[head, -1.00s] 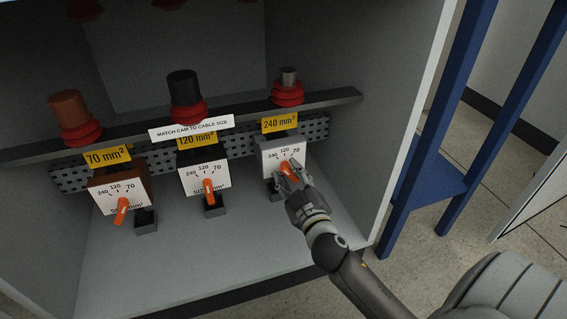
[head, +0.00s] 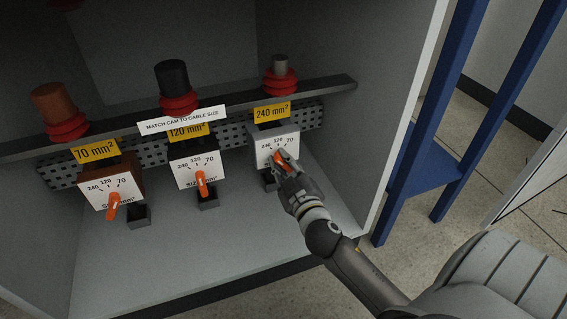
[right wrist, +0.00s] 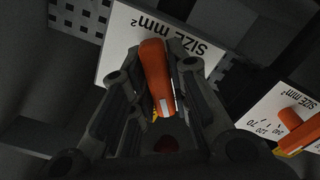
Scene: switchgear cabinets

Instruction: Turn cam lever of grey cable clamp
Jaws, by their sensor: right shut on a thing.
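The grey cable clamp (head: 263,150) is the rightmost of three, under the yellow 240 mm² label (head: 272,112). Its white dial face reads 240, 120 and 70. Its orange cam lever (head: 279,159) is partly hidden by my right gripper (head: 283,166). In the right wrist view the orange lever (right wrist: 157,75) lies between the two dark fingers of the right gripper (right wrist: 163,100), which is shut on it. The white dial face (right wrist: 125,45) shows behind, upside down. Where the lever points on the scale is hard to tell. My left gripper is not in view.
The black 120 mm² clamp (head: 196,168) and the brown 70 mm² clamp (head: 110,190) stand to the left, each with an orange lever hanging down. A white sign (head: 182,120) is on the rail above. The cabinet's right wall (head: 375,110) is close to my right arm.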

